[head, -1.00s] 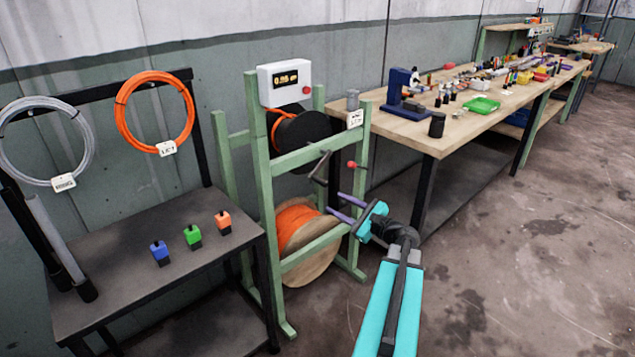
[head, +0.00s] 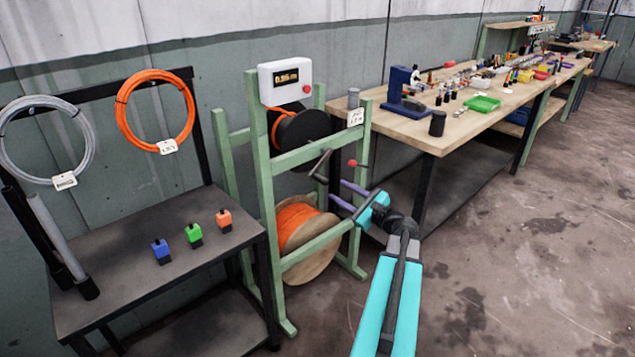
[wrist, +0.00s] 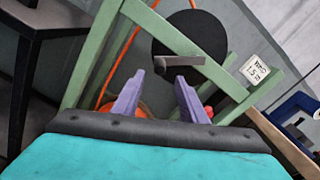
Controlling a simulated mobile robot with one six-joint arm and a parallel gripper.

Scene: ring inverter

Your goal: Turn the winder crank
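The winder is a green frame (head: 265,190) with a black drum (head: 303,138) at the top and an orange cable reel (head: 300,240) below. Its grey crank (head: 320,162) sticks out from the front below the drum. In the wrist view the crank (wrist: 180,63) lies just beyond the fingertips, across the lower part of the black drum. My gripper (head: 336,191) has two purple fingers and is open and empty, slightly below and right of the crank in the head view. The fingers (wrist: 160,78) are spread apart in the wrist view, with no clear contact with the crank.
A red knob (head: 352,163) sits close to the right of the crank. A white display box (head: 285,82) tops the frame. A dark table (head: 150,270) with small coloured blocks stands left, a long workbench (head: 430,145) right. Open floor lies in front.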

